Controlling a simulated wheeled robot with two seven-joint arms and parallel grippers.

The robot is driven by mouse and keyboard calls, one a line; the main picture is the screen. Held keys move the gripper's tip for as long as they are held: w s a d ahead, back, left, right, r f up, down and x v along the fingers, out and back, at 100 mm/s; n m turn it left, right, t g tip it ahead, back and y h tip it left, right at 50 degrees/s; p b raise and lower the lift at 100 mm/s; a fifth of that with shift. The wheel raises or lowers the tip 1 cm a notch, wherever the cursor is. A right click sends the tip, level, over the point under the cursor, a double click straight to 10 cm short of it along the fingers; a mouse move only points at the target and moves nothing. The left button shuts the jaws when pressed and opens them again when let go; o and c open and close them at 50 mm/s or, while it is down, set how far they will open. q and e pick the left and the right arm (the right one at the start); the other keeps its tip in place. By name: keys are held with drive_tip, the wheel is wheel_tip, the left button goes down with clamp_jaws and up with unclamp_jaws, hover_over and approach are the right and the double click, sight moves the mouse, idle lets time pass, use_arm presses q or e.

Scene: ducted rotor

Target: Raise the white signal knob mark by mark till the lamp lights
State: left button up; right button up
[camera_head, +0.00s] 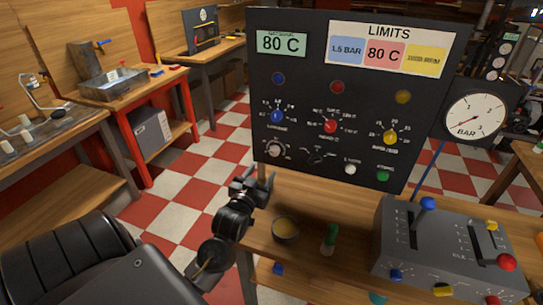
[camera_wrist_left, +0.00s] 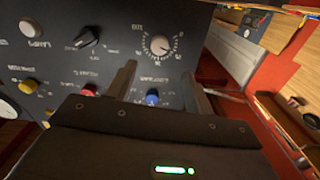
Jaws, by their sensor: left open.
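The white signal knob (camera_head: 275,149) is at the lower left of the dark panel (camera_head: 318,178), with a ring of marks around it. In the left wrist view, which is turned over, the knob (camera_wrist_left: 159,44) shows whole beyond my fingertips. My left gripper (camera_head: 262,178) is open and empty, just below and left of the knob in the head view, apart from it. It also shows in the left wrist view (camera_wrist_left: 158,72), with the blue knob (camera_wrist_left: 152,98) seen between its fingers. The blue lamp (camera_head: 278,79), red lamp (camera_head: 337,87) and yellow lamp (camera_head: 403,97) look dark. My right gripper is not in view.
A black selector (camera_head: 317,155), a white button (camera_head: 350,169) and a green button (camera_head: 383,175) sit right of the white knob. Below stand a bowl (camera_head: 286,229), a green-topped item (camera_head: 330,237) and a grey lever box (camera_head: 440,250). Open floor lies left of the panel.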

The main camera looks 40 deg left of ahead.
sight(273, 153)
use_arm(q)
drive_tip(key=p+x, duration=0.2)
drive_tip(key=x, duration=0.8)
drive_tip(key=shift+c, duration=0.4)
drive_tip(key=c, duration=0.9)
drive_tip(key=shift+r+m+p, duration=0.2)
drive_tip(key=shift+m+p, duration=0.3)
drive_tip(key=shift+p, duration=0.1)
drive_tip(key=shift+f+m+p, duration=0.1)
drive_tip(key=shift+m+p, duration=0.2)
drive_tip(key=shift+m, duration=0.3)
drive_tip(key=shift+f, duration=0.1)
drive_tip(key=o, duration=1)
